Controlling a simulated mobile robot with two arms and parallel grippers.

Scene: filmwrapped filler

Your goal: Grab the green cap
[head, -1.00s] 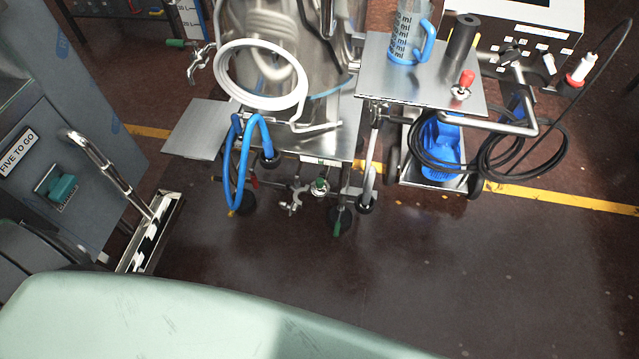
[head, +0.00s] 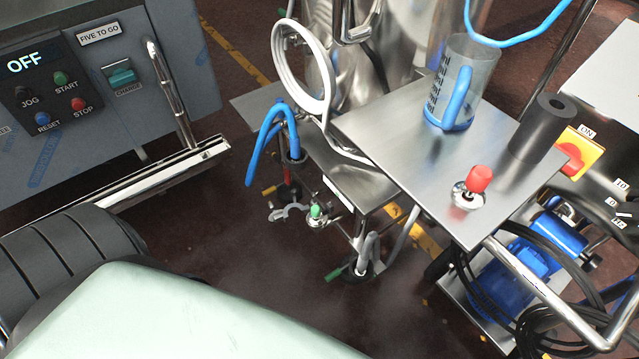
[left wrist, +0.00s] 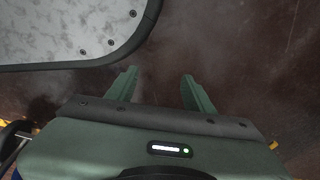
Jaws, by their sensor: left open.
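A small green cap (head: 315,211) sits on a metal fitting low on the steel cart, below the steel shelf and beside the hanging blue hose. It is small in the head view, and I cannot tell its exact shape. My left gripper (left wrist: 160,78) is open and empty in the left wrist view, with dark floor beyond its fingers. No green cap shows in that view. Neither gripper shows in the head view.
A steel side table (head: 390,130) holds a measuring jug (head: 478,62), a black cylinder (head: 541,128) and a red-capped fitting (head: 478,180). A blue pump (head: 515,270) with black cables stands below right. A control cabinet (head: 95,70) is at left. Floor (head: 215,250) before the cart is clear.

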